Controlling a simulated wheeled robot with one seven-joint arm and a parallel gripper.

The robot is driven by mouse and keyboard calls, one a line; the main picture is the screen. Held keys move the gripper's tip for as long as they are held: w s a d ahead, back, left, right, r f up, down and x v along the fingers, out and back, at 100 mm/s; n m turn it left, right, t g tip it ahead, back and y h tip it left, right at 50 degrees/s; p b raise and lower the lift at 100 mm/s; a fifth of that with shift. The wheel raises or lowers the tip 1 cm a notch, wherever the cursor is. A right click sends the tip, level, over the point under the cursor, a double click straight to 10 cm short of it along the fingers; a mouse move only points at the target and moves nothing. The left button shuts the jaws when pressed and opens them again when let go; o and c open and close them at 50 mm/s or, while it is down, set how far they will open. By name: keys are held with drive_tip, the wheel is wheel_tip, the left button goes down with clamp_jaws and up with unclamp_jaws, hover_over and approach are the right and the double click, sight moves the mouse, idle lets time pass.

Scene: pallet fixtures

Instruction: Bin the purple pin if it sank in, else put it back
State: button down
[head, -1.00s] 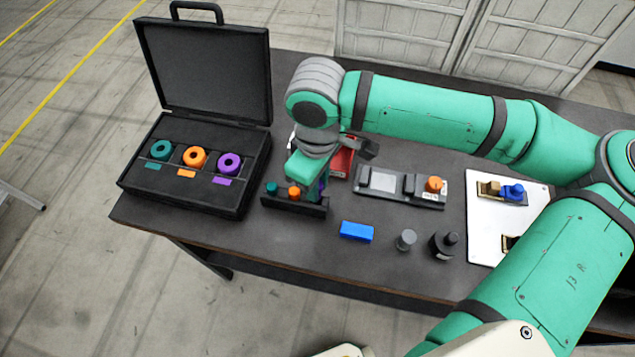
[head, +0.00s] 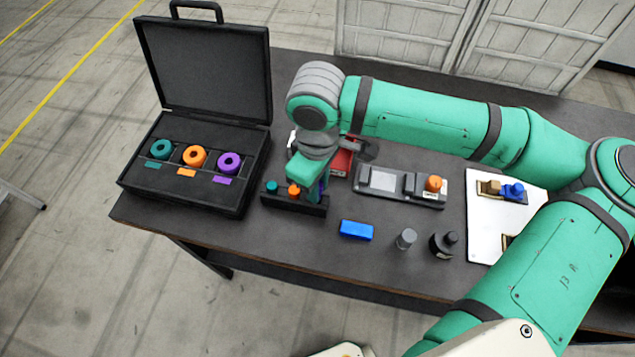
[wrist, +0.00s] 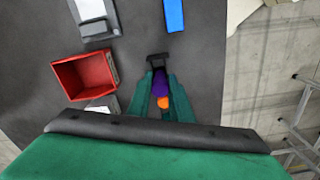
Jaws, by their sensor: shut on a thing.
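My gripper (head: 314,190) points down at the right end of a small black rack (head: 285,203) and is shut on the purple pin (head: 323,184). In the wrist view the purple pin (wrist: 160,84) shows between the green fingers (wrist: 160,90). The fingers hide much of it, so I cannot tell how deep it sits or whether it is clear of the rack. A teal pin (head: 271,186) and an orange pin (head: 294,190) stand in the rack to its left. A red open bin (head: 343,160) stands just behind the gripper; it looks empty in the wrist view (wrist: 85,75).
An open black case (head: 190,190) with teal, orange and purple rings is at left. A grey fixture (head: 400,187) with an orange knob, a blue block (head: 356,230), a grey cylinder (head: 406,239), a black piece (head: 443,244) and a white board (head: 482,222) are to the right.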

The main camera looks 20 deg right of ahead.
drive_tip(key=shift+f, duration=0.8)
idle(0.4)
drive_tip(key=c, duration=1.5)
unclamp_jaws()
drive_tip(key=shift+o, duration=0.5)
drive_tip(key=shift+o, duration=1.4)
drive_tip(key=shift+r, duration=4.55)
